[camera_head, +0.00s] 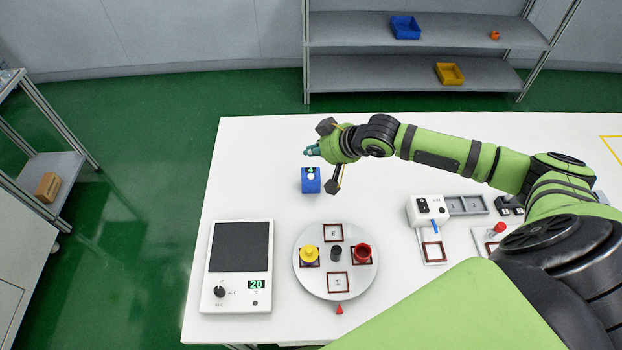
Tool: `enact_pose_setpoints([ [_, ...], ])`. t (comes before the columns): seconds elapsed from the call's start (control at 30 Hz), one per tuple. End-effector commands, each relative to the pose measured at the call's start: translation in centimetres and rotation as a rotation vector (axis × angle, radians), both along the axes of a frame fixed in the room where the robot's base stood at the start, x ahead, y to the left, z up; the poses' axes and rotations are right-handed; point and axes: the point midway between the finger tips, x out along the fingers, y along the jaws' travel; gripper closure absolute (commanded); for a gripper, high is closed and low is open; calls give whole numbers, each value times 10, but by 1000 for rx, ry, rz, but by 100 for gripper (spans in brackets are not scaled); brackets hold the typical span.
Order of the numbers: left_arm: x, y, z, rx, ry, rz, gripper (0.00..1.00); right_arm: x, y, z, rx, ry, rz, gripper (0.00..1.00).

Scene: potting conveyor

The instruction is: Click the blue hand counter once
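The blue hand counter (310,184) stands on the white table, left of its middle. My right gripper (310,151) reaches in from the right and points left, just beyond the counter in the picture. It appears above the table and apart from the counter, though its height is hard to judge. My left gripper is out of view.
A scale (241,302) with a green "20" display and a round turntable (311,282) with yellow and red pieces stand nearer. A white device (428,209) and grey tray (466,205) lie to the right. The table left of the counter is clear.

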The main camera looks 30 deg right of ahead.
Motion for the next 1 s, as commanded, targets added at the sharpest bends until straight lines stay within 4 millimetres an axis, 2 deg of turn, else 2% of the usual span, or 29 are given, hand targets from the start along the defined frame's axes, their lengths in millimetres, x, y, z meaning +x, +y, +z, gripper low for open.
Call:
enact_pose_setpoints([
  [0.03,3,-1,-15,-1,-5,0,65,0,0,-14,-1,0,1,100],
  [0.3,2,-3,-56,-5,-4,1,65,0,0,-48,0,0,0,100],
  [0.57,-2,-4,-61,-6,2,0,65,0,0,-66,-1,-1,0,100],
  [1.0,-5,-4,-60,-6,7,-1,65,0,0,-66,0,0,0,100],
])
